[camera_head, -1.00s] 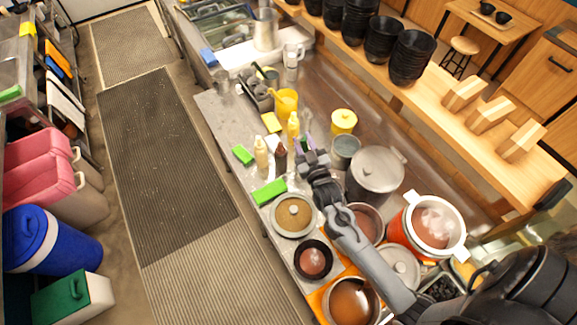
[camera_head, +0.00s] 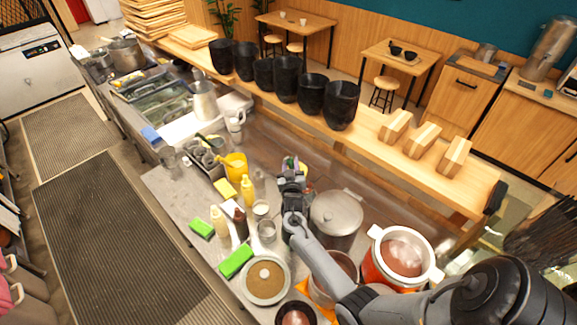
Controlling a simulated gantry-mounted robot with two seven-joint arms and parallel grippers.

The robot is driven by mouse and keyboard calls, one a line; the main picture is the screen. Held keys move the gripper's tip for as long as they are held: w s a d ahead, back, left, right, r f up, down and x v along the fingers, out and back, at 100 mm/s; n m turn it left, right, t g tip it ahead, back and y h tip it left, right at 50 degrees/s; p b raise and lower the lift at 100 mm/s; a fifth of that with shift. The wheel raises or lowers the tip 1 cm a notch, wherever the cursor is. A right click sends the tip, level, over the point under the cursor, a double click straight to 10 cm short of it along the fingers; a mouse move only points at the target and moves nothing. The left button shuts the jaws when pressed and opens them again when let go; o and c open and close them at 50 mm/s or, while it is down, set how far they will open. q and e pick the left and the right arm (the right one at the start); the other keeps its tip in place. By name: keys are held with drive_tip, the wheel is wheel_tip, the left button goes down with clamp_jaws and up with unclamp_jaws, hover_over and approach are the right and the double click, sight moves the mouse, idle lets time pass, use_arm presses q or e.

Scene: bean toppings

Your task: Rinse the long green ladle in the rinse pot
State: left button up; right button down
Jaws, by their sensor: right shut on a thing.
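My right gripper (camera_head: 291,165) is over the middle of the steel counter, left of a large lidded steel pot (camera_head: 337,212). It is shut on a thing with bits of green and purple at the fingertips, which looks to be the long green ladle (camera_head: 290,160). Most of that thing is hidden by the gripper, so its bowl and tilt cannot be made out. The open grey pot that looks like the rinse pot is hidden behind my right gripper and arm. My left gripper is not in view.
A brown-filled pot (camera_head: 265,280) and red pot (camera_head: 402,258) are near the front. Black bowl stacks (camera_head: 286,78) line the wooden shelf (camera_head: 370,130) behind.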

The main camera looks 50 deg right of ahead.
wheel_tip(320, 180, down, 12)
drive_tip(key=b, duration=1)
idle(1.1)
idle(0.5)
